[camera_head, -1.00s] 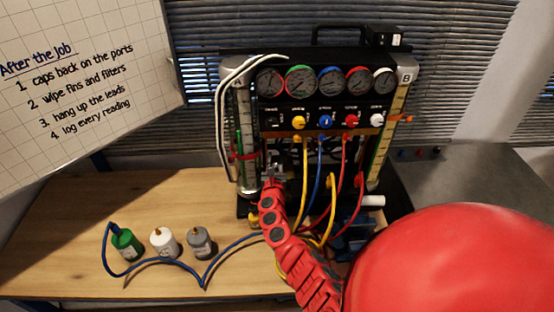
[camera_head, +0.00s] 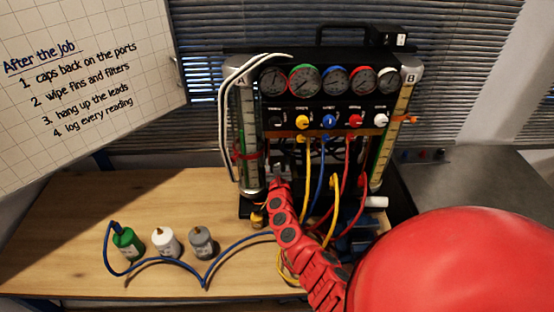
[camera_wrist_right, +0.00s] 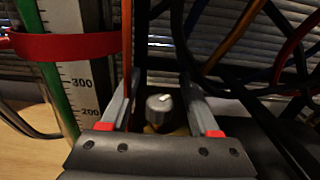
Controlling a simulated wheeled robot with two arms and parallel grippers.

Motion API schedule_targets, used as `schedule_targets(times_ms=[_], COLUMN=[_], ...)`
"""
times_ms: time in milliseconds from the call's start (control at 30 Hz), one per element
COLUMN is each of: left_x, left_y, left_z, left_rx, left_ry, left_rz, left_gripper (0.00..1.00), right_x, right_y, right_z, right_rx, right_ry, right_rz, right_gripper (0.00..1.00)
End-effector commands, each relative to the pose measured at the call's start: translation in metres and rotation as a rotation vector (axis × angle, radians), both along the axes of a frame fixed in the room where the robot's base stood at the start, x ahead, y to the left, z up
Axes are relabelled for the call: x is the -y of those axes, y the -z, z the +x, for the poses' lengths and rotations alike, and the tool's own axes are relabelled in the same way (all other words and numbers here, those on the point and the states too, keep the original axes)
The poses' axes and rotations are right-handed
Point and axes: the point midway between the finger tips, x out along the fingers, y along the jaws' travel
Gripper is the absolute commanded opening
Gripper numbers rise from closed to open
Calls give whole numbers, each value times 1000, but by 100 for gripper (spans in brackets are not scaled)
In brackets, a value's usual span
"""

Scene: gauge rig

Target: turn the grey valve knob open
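The grey valve knob (camera_wrist_right: 160,103) has a white mark on top and a yellowish base below it. In the right wrist view it shows in the gap between the two fingers of my right gripper (camera_wrist_right: 156,85). The fingers are apart, one on each side of the knob, and I see no clear contact. In the head view my right gripper (camera_head: 278,172) is in front of the gauge rig (camera_head: 312,98), low beside glass column A (camera_head: 247,130). I cannot make out the knob there, as the gripper and arm cover that area. My left gripper is not in view.
Yellow, blue and red hoses (camera_head: 307,175) hang close to the right of my arm. Green (camera_head: 127,242), white (camera_head: 164,243) and grey (camera_head: 201,243) canisters stand on the wooden bench (camera_head: 70,225), with a blue hose looping around them. The bench's left part is clear.

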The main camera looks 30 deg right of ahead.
Motion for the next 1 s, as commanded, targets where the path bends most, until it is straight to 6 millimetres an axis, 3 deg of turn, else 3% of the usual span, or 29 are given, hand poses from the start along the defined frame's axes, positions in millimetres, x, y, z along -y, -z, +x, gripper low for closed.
schedule_targets(times_ms=[400,700,1000], left_x=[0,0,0], left_y=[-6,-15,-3], left_z=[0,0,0], left_rx=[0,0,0], left_ry=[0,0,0], left_rz=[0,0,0], left_gripper=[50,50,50], right_x=[-7,-32,-60], right_y=[-4,0,3], right_z=[-8,-52,-98], right_rx=[4,-3,-1], right_ry=[-5,-5,-5], right_rz=[-3,-1,-1], right_gripper=[62,62,62])
